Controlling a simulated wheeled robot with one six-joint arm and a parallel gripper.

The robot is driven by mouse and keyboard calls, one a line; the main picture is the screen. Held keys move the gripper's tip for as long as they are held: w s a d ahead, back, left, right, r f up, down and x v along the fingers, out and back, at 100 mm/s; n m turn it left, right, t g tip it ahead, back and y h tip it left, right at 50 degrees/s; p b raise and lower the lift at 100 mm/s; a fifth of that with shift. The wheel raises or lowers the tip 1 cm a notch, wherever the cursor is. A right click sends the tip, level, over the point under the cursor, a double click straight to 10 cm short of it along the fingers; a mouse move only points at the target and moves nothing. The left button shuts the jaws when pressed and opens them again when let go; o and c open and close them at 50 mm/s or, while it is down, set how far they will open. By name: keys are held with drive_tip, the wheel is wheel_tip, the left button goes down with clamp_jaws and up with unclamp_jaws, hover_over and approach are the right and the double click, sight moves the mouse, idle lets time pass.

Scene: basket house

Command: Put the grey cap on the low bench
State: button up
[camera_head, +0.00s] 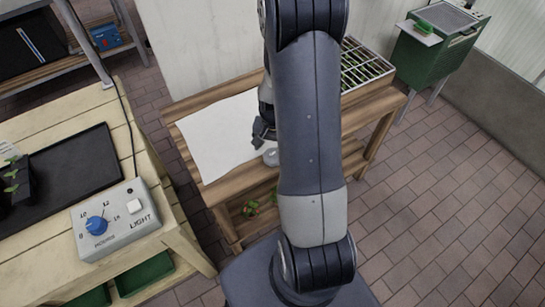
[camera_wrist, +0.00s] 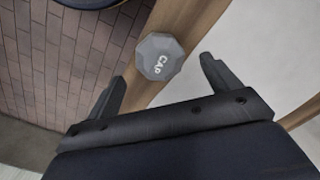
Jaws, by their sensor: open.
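The grey cap (camera_head: 271,157) is a small faceted piece. It appears to rest on the wooden front part of the low bench (camera_head: 218,190), beside the white sheet. My gripper (camera_head: 263,134) is open and empty over the bench, close to the cap. In the wrist view my gripper (camera_wrist: 163,73) has its two fingers spread to either side of the cap, with gaps between. My arm hides the bench's middle.
A white sheet (camera_head: 215,135) covers the bench's left part. A wire-grid tray (camera_head: 362,65) stands at its back right. Red and green items (camera_head: 250,208) lie on the lower shelf. A wooden table (camera_head: 60,240) with a light control box (camera_head: 115,220) stands left. Brick floor is clear to the right.

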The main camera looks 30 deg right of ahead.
sight(273, 153)
drive_tip(key=shift+s+a+f, duration=0.15)
drive_tip(key=shift+f, duration=2.4)
drive_tip(key=shift+c, duration=0.3)
drive_tip(key=c, duration=1.1)
drive_tip(key=shift+r, duration=0.15)
